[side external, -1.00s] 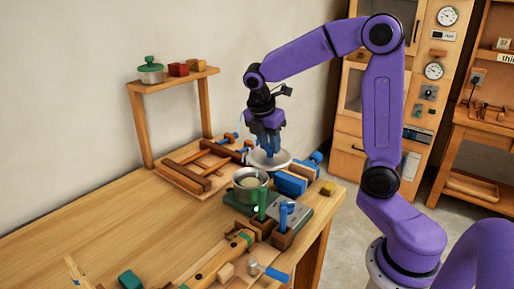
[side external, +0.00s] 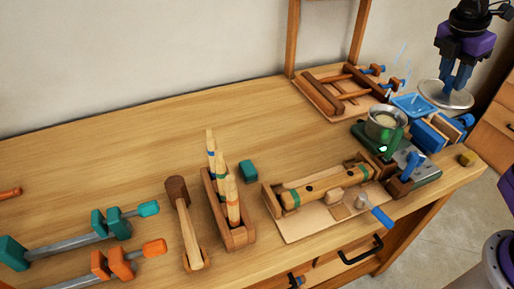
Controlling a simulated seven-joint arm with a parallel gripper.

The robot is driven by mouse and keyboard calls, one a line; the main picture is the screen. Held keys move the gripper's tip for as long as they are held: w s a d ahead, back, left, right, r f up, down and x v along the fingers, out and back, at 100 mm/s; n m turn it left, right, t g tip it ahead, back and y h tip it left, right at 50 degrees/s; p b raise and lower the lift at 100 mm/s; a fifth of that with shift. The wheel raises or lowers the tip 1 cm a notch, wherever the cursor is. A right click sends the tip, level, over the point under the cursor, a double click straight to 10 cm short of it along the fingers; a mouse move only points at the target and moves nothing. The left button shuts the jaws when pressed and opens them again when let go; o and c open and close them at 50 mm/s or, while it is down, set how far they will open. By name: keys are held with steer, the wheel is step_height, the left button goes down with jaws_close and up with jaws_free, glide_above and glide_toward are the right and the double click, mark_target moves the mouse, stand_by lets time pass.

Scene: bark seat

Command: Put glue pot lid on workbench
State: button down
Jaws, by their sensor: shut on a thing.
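My gripper (side external: 457,78) is shut on the glue pot lid (side external: 445,95), a pale, round, shallow metal disc. The lid appears held level in the air near the right end of the workbench (side external: 110,150). The open glue pot (side external: 386,118), a metal pot with cream-coloured contents, stands on the bench to the left of the lid and lower in the picture. The lid is apart from the pot. The fingers hide the grasped part of the lid.
A blue tray (side external: 412,105) and a blue-jawed vise (side external: 436,132) lie close to the lid. A wooden clamp frame (side external: 345,90) is behind the pot. A tool rack (side external: 228,205), mallet (side external: 183,215) and clamps (side external: 90,240) stand leftward. Bare bench lies at left and centre.

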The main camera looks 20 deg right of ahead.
steer(key=shift+r, duration=0.9)
steer(key=w+a+n+t+y, duration=0.2)
steer(key=w+a+n+t, duration=0.1)
steer(key=w+a+n, duration=1.2)
steer(key=shift+m, duration=0.7)
steer(key=shift+s+a+f+x, duration=0.2)
steer(key=shift+s+x, duration=0.8)
steer(key=shift+x, duration=3.4)
steer(key=shift+s+a+f+x, duration=0.1)
steer(key=shift+s+f+x, duration=0.55)
steer(key=shift+x, duration=3.75)
steer(key=shift+s+a+x, duration=0.1)
steer(key=shift+s+x, duration=1.2)
steer(key=shift+x, duration=3.1)
steer(key=shift+f, duration=0.1)
steer(key=c, duration=0.8)
jaws_free()
steer(key=v, duration=1.2)
